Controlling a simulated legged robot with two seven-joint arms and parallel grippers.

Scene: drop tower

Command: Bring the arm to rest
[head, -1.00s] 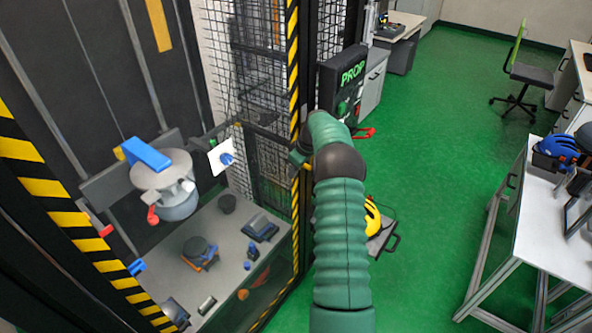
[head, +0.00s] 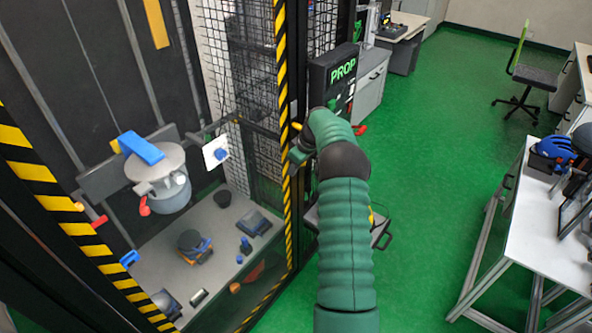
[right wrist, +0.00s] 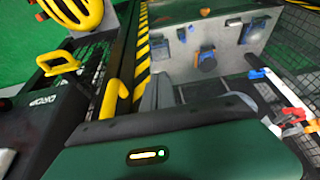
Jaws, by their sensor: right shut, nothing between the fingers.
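My right arm (head: 345,235), green and ribbed, reaches forward from the bottom of the head view. Its gripper (head: 297,156) is beside the yellow-and-black striped post of the drop tower, partly hidden by my forearm. In the right wrist view the grey fingers (right wrist: 160,93) are together with nothing between them, near the striped edge. I cannot tell whether they touch the frame. My left gripper is not in view.
The drop tower (head: 282,100) stands at left, with a grey carriage (head: 158,165) and several items on its floor. A black control box (head: 335,75) is just beyond my gripper. A yellow helmet (right wrist: 75,10) shows in the wrist view.

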